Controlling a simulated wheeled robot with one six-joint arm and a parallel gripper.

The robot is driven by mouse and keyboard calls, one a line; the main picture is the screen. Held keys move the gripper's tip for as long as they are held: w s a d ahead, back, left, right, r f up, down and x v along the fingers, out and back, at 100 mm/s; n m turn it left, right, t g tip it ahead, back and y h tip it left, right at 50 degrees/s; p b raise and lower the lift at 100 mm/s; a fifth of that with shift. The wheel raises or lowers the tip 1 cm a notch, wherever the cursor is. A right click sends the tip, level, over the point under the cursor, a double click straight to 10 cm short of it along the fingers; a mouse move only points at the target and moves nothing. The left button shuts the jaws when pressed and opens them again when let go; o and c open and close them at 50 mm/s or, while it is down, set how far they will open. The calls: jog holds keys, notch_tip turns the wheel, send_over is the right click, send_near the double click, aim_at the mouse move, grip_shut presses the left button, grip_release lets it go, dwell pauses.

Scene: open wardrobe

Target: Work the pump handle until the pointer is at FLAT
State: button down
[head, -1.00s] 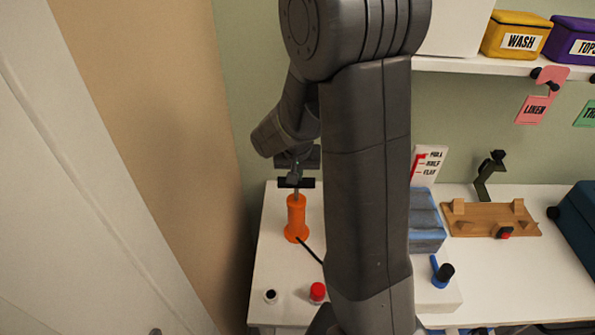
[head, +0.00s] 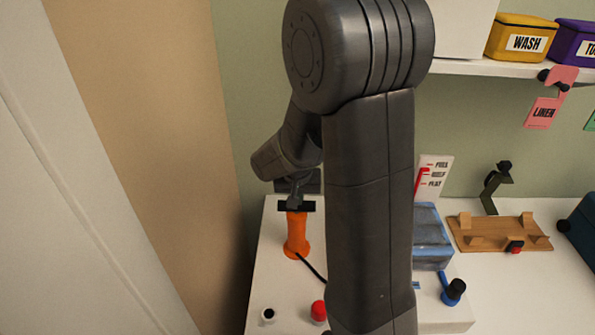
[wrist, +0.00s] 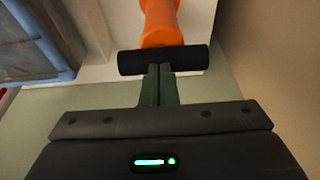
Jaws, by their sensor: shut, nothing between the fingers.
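The orange pump (head: 297,236) stands upright on the white top at the left. Its black crossbar handle (head: 296,206) sits low, right against the pump's top, with no rod showing. My gripper (head: 294,199) is above the handle, fingers shut and pointing down. In the wrist view the shut fingertips (wrist: 158,69) meet the middle of the black handle (wrist: 163,59) and look to be touching it, not around it. The gauge card (head: 437,172) reads FULL, HALF, FLAT from top to bottom. Its red pointer (head: 422,182) has its top near FULL to HALF; the exact reading is too small to tell.
A blue-grey vacuum bag (head: 430,236) lies beside the gauge, partly behind my arm. A blue valve with a black knob (head: 455,290), a red cap (head: 319,311) and a wooden rack (head: 498,235) are on the white top. A wall stands close left of the pump.

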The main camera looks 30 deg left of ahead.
jog(key=v, duration=1.3)
jog(key=shift+r, duration=0.35)
dwell(1.4)
jog(key=w+a+r+g+h+p, duration=0.1)
jog(key=w+a+r+g, duration=0.1)
jog(key=w+r, duration=0.2)
jog(key=shift+w+a+r+g+h, duration=0.2)
jog(key=shift+a+r+g+h, duration=0.15)
jog(key=shift+r, duration=1.25)
notch_tip(320, 180, down, 14)
jog(key=shift+f+p, duration=0.1)
jog(key=shift+p, duration=0.55)
